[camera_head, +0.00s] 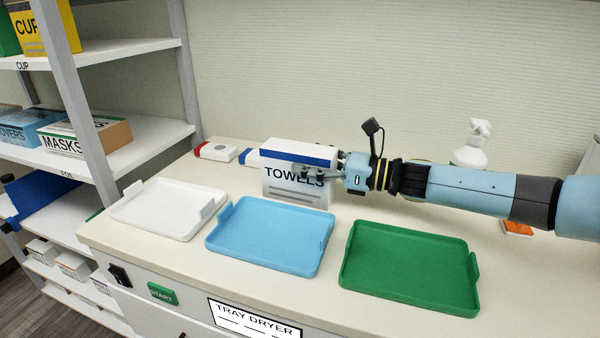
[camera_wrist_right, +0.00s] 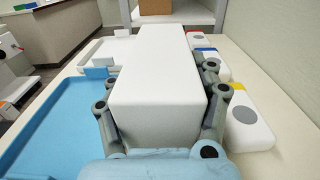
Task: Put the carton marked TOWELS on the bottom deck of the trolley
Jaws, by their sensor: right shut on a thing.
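The TOWELS carton (camera_head: 296,194) is white with a blue band along its upper edge. It stands upright at the counter, behind the blue tray, in the head view. My right gripper (camera_head: 318,172) reaches it from the right and is shut on it. In the right wrist view the carton (camera_wrist_right: 158,80) fills the middle, with one finger of my right gripper (camera_wrist_right: 160,112) along each side. I cannot tell whether the carton's base touches the counter. My left gripper is not in view. No trolley can be made out.
A white tray (camera_head: 160,212), a blue tray (camera_head: 262,238) and a green tray (camera_head: 410,272) lie along the counter front. White boxes with red (camera_head: 216,151) and blue ends lie behind. A spray bottle (camera_head: 472,148) stands at the back right. A shelf rack (camera_head: 150,140) is at left.

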